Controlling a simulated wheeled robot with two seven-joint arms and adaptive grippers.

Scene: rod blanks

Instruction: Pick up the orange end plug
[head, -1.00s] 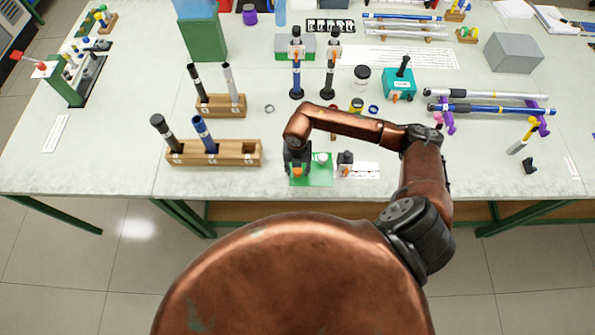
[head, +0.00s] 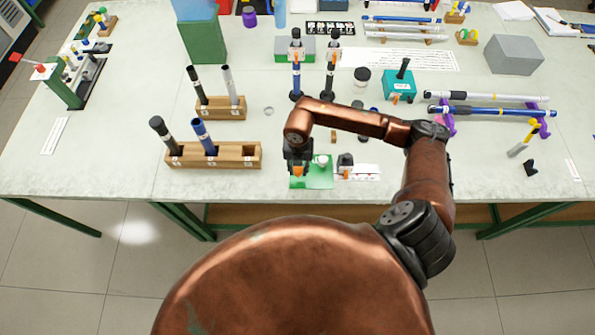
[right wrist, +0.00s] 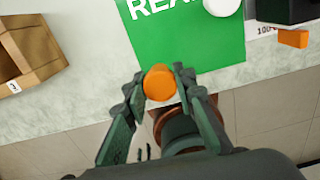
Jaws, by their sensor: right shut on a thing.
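The orange end plug (right wrist: 159,83) is a short round piece between the fingertips of my right gripper (right wrist: 159,80) in the right wrist view. The fingers are shut on it from both sides. In the head view the plug (head: 298,170) shows as a small orange spot under my right gripper (head: 298,161), over the left part of a green mat (head: 318,182). In the right wrist view it appears at the mat's near edge, and the gap beneath it is hard to judge. My left gripper is not in view.
A white round piece (head: 321,160) sits on the mat. A dark block (head: 345,161) stands just right of it by a white label. A wooden rack (head: 240,154) with rods stands to the left. The table's front edge is close.

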